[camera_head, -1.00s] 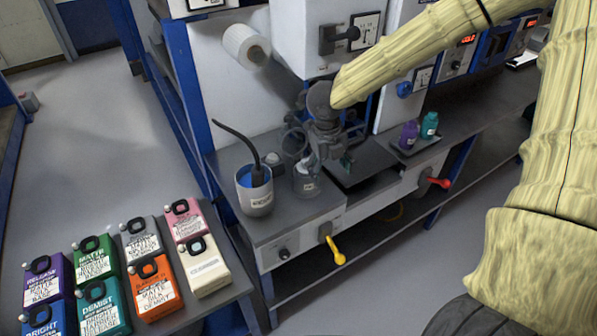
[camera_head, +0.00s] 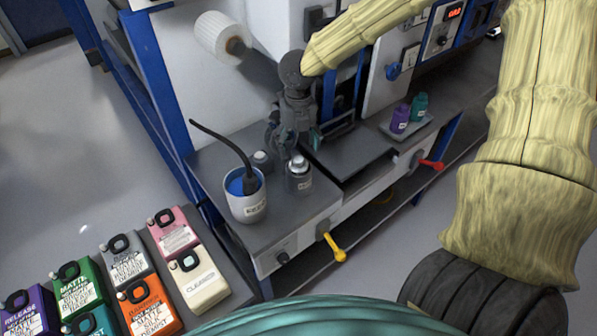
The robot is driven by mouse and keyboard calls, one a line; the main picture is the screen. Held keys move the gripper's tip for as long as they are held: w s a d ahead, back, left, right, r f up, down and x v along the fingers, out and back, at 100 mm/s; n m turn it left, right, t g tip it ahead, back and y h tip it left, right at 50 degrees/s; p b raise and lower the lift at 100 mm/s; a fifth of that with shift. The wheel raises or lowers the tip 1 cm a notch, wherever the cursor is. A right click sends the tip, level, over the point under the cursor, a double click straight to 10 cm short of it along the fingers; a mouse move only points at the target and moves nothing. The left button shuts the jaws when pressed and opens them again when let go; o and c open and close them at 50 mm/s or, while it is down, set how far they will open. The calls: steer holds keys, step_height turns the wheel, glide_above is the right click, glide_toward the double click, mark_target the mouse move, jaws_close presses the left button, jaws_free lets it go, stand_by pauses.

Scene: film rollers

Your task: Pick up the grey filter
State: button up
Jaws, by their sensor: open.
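A small grey canister (camera_head: 299,176) with a pale label and a light cap stands upright on the grey counter. It looks like the grey filter, but its label is too small to read. My gripper (camera_head: 293,146) is open and points down, just above and behind the canister in the picture. I see nothing between its fingers. I cannot tell whether a fingertip touches the canister's cap.
A white cup (camera_head: 247,203) with blue liquid and a black-handled tool stands left of the canister. A small capped item (camera_head: 261,160) is behind it. Purple (camera_head: 400,118) and teal (camera_head: 419,107) bottles stand on a tray at right. Coloured jugs (camera_head: 128,262) fill the lower left.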

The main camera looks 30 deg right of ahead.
mark_target(299, 158)
steer(key=shift+w+f, duration=0.1)
steer(key=shift+f, duration=0.6)
steer(key=shift+s+d+f, duration=0.1)
steer(key=shift+s+f, duration=0.1)
steer(key=shift+f, duration=0.15)
steer(key=shift+w+f+p, duration=0.1)
steer(key=shift+f+p, duration=0.9)
steer(key=shift+f, duration=1.35)
steer(key=c, duration=1.4)
steer(key=shift+r, duration=0.15)
